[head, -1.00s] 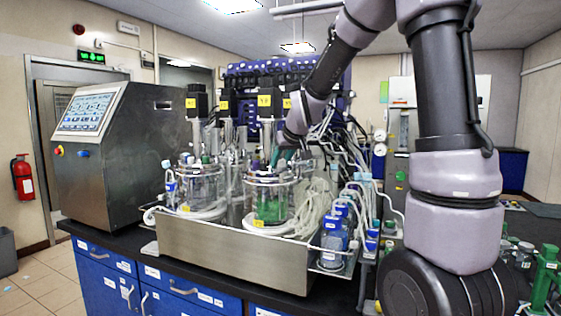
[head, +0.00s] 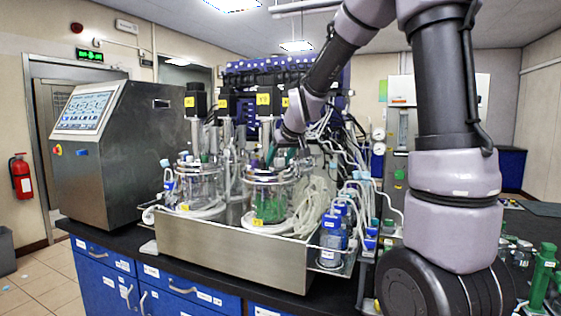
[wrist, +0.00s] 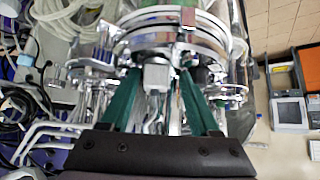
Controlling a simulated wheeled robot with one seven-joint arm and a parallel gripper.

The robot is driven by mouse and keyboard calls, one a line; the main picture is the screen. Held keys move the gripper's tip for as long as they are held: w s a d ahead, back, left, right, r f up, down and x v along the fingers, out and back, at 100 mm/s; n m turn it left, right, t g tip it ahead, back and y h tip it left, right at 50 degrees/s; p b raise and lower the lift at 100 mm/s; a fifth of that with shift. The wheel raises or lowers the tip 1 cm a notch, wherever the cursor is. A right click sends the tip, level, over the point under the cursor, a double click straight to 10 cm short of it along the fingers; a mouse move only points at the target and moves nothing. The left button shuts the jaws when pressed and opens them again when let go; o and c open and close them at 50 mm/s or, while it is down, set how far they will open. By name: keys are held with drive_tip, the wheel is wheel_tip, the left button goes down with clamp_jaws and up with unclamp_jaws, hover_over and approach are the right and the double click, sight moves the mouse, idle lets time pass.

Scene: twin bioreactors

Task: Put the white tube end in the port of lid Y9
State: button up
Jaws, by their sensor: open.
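Two glass vessels stand in a steel tray (head: 215,255), the left vessel (head: 202,186) and the right vessel (head: 270,200), which has green inside. Each has a metal lid with fittings and a dark motor with a yellow tag above; I cannot read for sure which is Y9. My gripper (wrist: 160,92) has two green fingers, spread apart with a grey metal fitting (wrist: 157,74) showing between them. It is at the back right of the right vessel's lid (head: 268,174); in the wrist view the round metal lid rim (wrist: 165,38) lies just beyond the fingers. I cannot single out the white tube end.
Coiled pale tubing (head: 318,200) lies right of the right vessel. Blue-capped bottles (head: 333,235) stand at the tray's right end. A steel console (head: 125,150) stands at the left. Tubes and fittings crowd the space around my gripper.

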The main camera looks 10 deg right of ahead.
drive_tip(key=v, duration=1.1)
drive_tip(key=s+d+f+m, duration=0.1)
drive_tip(key=s+d+m, duration=0.1)
drive_tip(key=s, duration=0.9)
drive_tip(key=s+d+f+m+g, duration=0.1)
drive_tip(key=s+m, duration=0.3)
drive_tip(key=s, duration=0.7)
drive_tip(key=shift+d+f+m+g, duration=0.3)
drive_tip(key=shift+d, duration=0.5)
drive_tip(key=shift+s, duration=0.1)
